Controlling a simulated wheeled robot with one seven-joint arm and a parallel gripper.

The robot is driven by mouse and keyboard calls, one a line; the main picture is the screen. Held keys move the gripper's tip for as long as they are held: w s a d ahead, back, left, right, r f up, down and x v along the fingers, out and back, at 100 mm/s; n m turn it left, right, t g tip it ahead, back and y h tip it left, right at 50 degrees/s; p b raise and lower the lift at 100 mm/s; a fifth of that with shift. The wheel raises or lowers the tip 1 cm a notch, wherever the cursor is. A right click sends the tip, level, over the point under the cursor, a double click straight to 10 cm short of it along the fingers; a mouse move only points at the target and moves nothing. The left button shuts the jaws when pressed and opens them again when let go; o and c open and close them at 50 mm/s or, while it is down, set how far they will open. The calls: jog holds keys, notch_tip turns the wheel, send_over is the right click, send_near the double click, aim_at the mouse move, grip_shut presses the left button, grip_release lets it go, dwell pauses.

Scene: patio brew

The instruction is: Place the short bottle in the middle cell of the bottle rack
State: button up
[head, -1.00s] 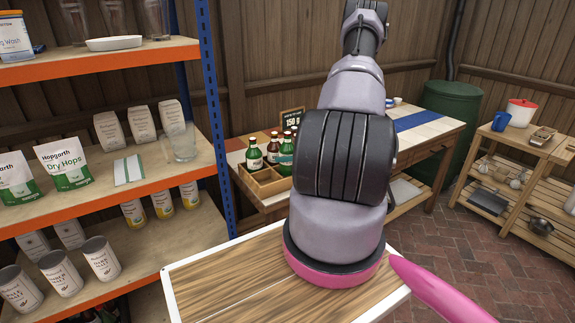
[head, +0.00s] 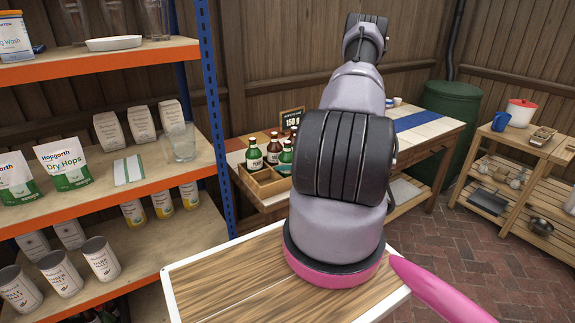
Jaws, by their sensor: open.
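A wooden crate with cells, likely the bottle rack (head: 266,189), stands on the left part of the far table, left of my arm. Several bottles are in or behind it: a green bottle with a pale label (head: 254,157), a brown bottle (head: 273,150) and another green bottle (head: 286,160) beside my arm. My arm hides the rack's right side, so I cannot tell how its cells are filled or which bottle is the short one. My gripper is not visible; only my arm links show, reaching up and away over the table.
A price board (head: 292,120) stands behind the bottles. An orange and blue shelf (head: 110,190) with bags, cans and a glass fills the left. The far table (head: 432,135) has a blue stripe. A slatted side table (head: 540,150) stands right. Brick floor (head: 480,255) between is clear.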

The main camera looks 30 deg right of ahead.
jog(key=v, duration=1.2)
jog(key=a+r+n+g+y, duration=0.2)
jog(key=a+r+n+g, duration=0.2)
jog(key=a+r+n, duration=0.55)
jog(key=a+r+n+g+y, duration=0.1)
jog(key=a+r+n+g, duration=0.35)
jog(key=a+r, duration=0.85)
jog(key=s+a+r+n+t+h, duration=0.1)
jog(key=s+a+r+n+h, duration=0.2)
jog(key=s+r+n, duration=0.3)
jog(key=s+a+r+n+t+h, duration=0.2)
jog(key=s+a+r+n+h, duration=0.1)
jog(key=s+r+n, duration=0.4)
jog(key=s+a+r, duration=0.1)
jog(key=s+r, duration=0.2)
jog(key=r, duration=0.4)
jog(key=shift+s+a+r+h, duration=0.2)
jog(key=shift+s+r+h, duration=0.1)
jog(key=shift+s+r, duration=0.1)
